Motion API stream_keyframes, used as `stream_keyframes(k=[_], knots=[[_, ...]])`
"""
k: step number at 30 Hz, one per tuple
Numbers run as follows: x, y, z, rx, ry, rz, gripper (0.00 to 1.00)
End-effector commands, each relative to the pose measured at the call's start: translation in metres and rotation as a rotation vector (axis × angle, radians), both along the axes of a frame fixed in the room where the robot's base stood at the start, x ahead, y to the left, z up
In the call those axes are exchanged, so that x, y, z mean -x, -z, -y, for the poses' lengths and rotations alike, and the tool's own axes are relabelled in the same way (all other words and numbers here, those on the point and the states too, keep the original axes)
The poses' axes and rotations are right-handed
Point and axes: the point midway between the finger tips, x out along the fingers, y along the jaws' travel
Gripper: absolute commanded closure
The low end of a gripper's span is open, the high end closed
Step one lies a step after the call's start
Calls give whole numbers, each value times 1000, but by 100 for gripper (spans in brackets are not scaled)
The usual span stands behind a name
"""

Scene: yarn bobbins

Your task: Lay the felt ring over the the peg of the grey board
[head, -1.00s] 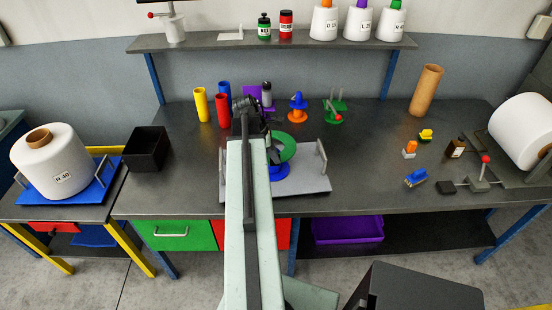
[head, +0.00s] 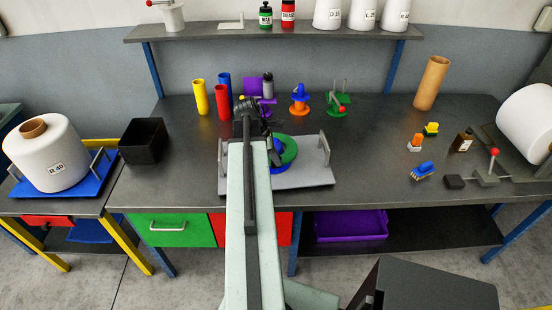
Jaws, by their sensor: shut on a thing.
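The grey board (head: 312,176) lies on the bench, with an upright handle at each end. Its blue peg (head: 278,150) stands on a round blue base near the middle, partly hidden by my arm. The green felt ring (head: 291,150) appears to sit around the blue peg, low over its base. I cannot tell whether it rests flat. My gripper (head: 270,140) is at the ring's left side, shut on it; my arm hides most of the fingers.
A black bin (head: 143,142) stands at the bench's left. Yellow, red and blue tubes (head: 223,95) stand behind the board. An orange stand with a blue top (head: 299,98) and a green stand (head: 337,103) are behind right. The bench right of the board is clear up to small bottles and brushes.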

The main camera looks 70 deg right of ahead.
Motion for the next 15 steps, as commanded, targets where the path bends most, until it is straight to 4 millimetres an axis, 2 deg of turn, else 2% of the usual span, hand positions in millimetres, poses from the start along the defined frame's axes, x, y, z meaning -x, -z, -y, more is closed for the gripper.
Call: stream_keyframes(k=[1,15], knots=[[0,9,0,0,0,0,100],[0,46,0,0,0,0,100]])
